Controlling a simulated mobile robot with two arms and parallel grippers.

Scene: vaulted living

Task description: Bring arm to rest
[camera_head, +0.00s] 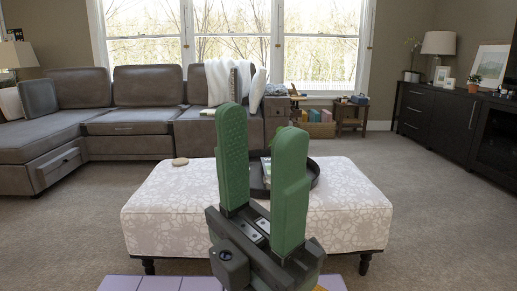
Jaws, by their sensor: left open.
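My left gripper (260,160) stands upright in the middle of the head view, close to the camera. Its two green padded fingers point up and are spread apart, with nothing between them. Its dark body fills the lower middle and hides part of the ottoman behind it. My right gripper does not show.
A white patterned ottoman (160,212) stands behind the gripper, with a dark round tray (316,172) and a small round tan item (180,162) on it. A grey sectional sofa (135,122) lines the back left. A dark cabinet (440,125) stands at right. Carpet is clear between them.

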